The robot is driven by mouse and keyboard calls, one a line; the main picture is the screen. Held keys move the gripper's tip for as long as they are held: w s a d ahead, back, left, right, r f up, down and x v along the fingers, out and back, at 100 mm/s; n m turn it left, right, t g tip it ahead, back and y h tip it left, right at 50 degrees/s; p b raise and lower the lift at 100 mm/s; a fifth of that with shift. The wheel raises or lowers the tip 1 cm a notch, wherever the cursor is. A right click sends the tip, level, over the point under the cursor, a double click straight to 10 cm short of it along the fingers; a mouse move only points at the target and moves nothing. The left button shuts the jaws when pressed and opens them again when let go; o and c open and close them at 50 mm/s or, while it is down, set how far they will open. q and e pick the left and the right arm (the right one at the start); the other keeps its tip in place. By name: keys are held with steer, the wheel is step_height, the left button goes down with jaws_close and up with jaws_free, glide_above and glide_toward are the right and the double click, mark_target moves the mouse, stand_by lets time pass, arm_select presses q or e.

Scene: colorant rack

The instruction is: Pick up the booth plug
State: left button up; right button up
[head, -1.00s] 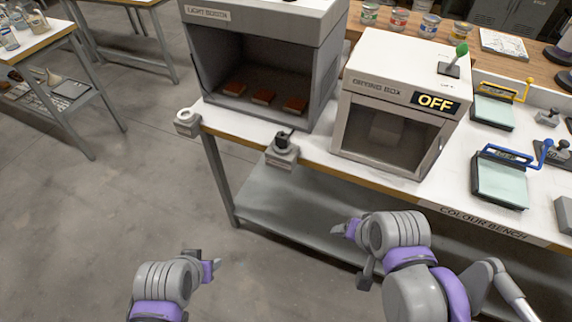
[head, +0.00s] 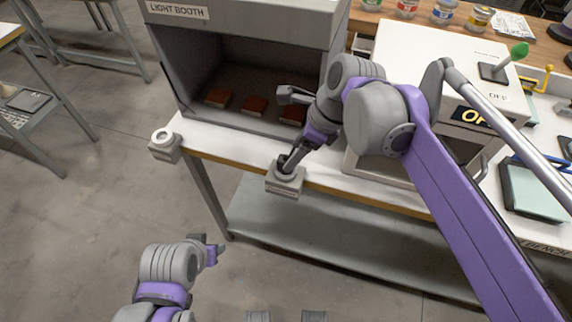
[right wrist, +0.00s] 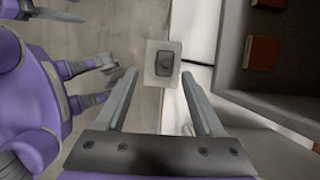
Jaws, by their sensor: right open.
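The booth plug (head: 290,166) is a small dark plug seated upright in a pale grey block at the bench's front edge, below the light booth. In the right wrist view the dark plug (right wrist: 165,61) lies just beyond and between my fingertips, seen from above. My right gripper (head: 287,130) is open over the block, and one finger partly hides the plug in the head view. The open fingers straddle the plug's line in the right wrist view (right wrist: 159,75), with nothing held. My left gripper (head: 214,251) hangs low over the floor, away from the bench; its opening is unclear.
The light booth (head: 240,30) stands behind the plug, with several red-brown blocks (head: 255,105) inside. A block with a round ring (head: 164,138) sits at the bench's left corner. My right arm partly covers the drying box (head: 400,45).

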mark_target(287, 159)
steer(key=x, duration=0.6)
steer(key=shift+w, duration=0.4)
jaws_close()
